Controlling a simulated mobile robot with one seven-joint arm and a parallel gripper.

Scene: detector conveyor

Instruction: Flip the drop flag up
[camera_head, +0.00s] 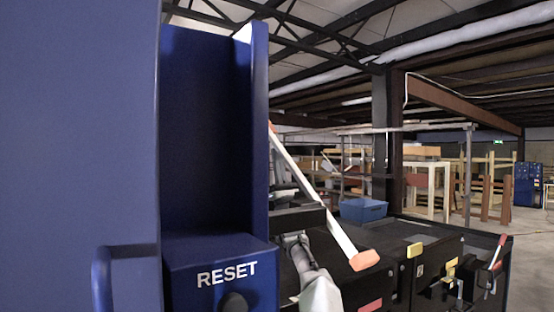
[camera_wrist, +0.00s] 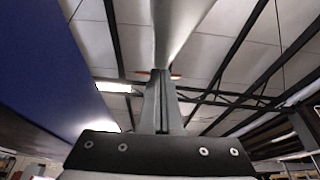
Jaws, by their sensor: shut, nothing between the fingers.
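A long white bar with orange ends (camera_head: 318,200), which looks like the drop flag, slants from upper left to lower right beside the blue machine. In the wrist view the white bar (camera_wrist: 180,25) spreads out above my fingertips, and bits of orange show on both sides of them. My gripper (camera_wrist: 160,75) is shut and empty, its fingers pointing up. Its tips overlap the bar's orange end in the picture; I cannot tell whether they touch. In the head view my gripper is partly hidden behind the bar and the blue panel.
A blue machine housing (camera_head: 80,120) fills the left, with a RESET box (camera_head: 220,258) and dark knob. Black machinery (camera_head: 420,270) lies at lower right, with a small red-tipped white lever (camera_head: 497,250). A blue bin (camera_head: 363,210) stands behind. Open floor lies far right.

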